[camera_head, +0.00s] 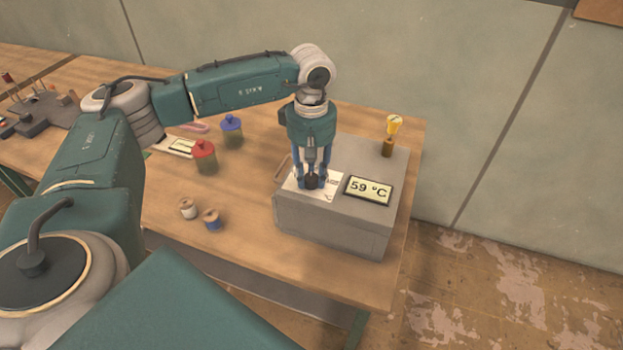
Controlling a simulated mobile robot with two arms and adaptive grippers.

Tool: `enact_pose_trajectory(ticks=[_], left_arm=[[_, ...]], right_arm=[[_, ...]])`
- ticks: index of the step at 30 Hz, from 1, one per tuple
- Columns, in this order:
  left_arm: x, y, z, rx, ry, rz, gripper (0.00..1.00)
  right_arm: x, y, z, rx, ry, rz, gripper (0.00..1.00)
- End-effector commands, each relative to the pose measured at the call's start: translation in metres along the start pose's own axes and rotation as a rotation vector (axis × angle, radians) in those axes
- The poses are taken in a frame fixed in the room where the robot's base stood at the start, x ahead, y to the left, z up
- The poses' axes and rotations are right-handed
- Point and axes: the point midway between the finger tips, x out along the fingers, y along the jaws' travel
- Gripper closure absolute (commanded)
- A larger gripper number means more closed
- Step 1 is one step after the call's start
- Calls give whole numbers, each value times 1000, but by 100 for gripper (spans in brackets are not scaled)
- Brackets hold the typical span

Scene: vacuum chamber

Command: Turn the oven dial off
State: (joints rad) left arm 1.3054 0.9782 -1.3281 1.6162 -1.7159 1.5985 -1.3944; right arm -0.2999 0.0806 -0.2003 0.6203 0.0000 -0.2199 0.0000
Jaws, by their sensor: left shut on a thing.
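The oven (335,233) is a grey box near the right end of the wooden table. Its top carries a display (368,188) that reads 59 °C. To the left of the display is a white label plate (328,196) with a dark dial (312,183) on it. My left gripper (312,180) points straight down with its blue fingers shut on the dial. The fingers and wrist hide part of the dial and the label's markings, so I cannot read its setting. My right gripper is not in view.
A yellow-topped indicator (394,125) stands at the oven's back right corner. Jars with a red lid (203,149) and a blue lid (231,123) and two small spools (211,218) stand left of the oven. The table (250,265) is clear in front of the spools.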

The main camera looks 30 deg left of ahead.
Motion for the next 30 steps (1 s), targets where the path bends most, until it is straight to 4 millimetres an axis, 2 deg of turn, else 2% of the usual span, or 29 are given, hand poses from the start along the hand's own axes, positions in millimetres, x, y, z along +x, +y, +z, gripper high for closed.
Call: enact_pose_trajectory(ticks=[3, 15, 22, 30], left_arm=[[3, 1, -1, -110, 2, 3, 96], [2, 1, 0, -460, 2, 2, 96], [0, 1, 0, -598, 1, 3, 96], [-1, 1, 0, -678, 1, 3, 96]], right_arm=[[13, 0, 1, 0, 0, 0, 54], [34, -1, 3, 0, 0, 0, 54], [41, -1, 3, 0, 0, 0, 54], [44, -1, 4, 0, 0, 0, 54]])
